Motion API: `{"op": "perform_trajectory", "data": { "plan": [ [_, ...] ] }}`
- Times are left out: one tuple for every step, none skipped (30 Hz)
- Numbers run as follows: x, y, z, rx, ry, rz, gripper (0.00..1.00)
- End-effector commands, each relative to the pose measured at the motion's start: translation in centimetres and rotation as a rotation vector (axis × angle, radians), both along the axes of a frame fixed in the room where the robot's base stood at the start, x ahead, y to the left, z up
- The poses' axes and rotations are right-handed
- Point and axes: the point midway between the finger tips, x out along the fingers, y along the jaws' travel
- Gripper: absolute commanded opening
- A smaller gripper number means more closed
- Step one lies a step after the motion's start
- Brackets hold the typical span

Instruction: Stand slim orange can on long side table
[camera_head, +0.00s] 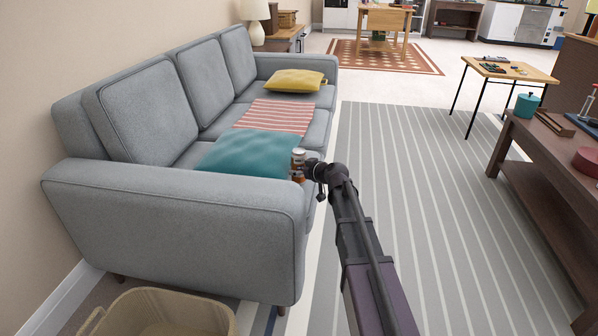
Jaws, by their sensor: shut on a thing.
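My gripper (306,171) is in the middle of the view, beside the sofa's near arm and the teal cushion. It is shut on a small slim can (298,157) with a pale top and orange lower down. The can looks roughly upright and is partly hidden by the fingers. A long dark brown table (541,143) with a lower shelf stands at the right edge, well apart from my gripper. It looks like the long side table, though I cannot be sure.
A teal pot (526,105), a red round item (587,161) and a tray-like item stand on the dark table. A grey sofa (180,208) fills the left. A small folding table (508,71) stands behind right. A basket (160,312) sits front left. The striped rug (425,200) is clear.

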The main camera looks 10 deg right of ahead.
Motion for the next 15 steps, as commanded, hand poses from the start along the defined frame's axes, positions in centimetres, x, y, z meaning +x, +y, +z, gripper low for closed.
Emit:
{"op": "perform_trajectory", "data": {
  "plan": [
    [0.0,0.01,0.03,0.001,-0.001,0.0,0.13],
    [0.0,0.02,0.01,0.001,-0.001,0.0,0.13],
    [0.0,0.02,-0.07,0.0,0.0,0.0,0.13],
    [0.01,0.03,-0.16,0.0,0.0,0.0,0.13],
    [0.0,0.03,-0.25,0.0,0.0,0.0,0.13],
    [0.01,0.04,-0.36,0.0,0.0,0.0,0.13],
    [0.0,0.05,-0.29,0.0,0.0,0.0,0.79],
    [0.0,0.05,-0.25,0.0,0.0,0.001,0.88],
    [0.0,0.06,-0.24,0.0,0.0,0.001,1.0],
    [0.0,0.06,-0.24,0.0,0.0,0.001,1.0],
    [0.0,0.07,-0.24,0.0,0.0,0.001,1.0],
    [0.0,0.07,-0.24,0.0,0.0,0.001,1.0],
    [0.0,0.08,-0.23,0.0,0.0,0.001,1.0],
    [0.0,0.08,-0.23,0.0,0.0,0.001,1.0],
    [0.0,0.08,-0.23,0.0,0.0,0.001,1.0]
  ]
}}
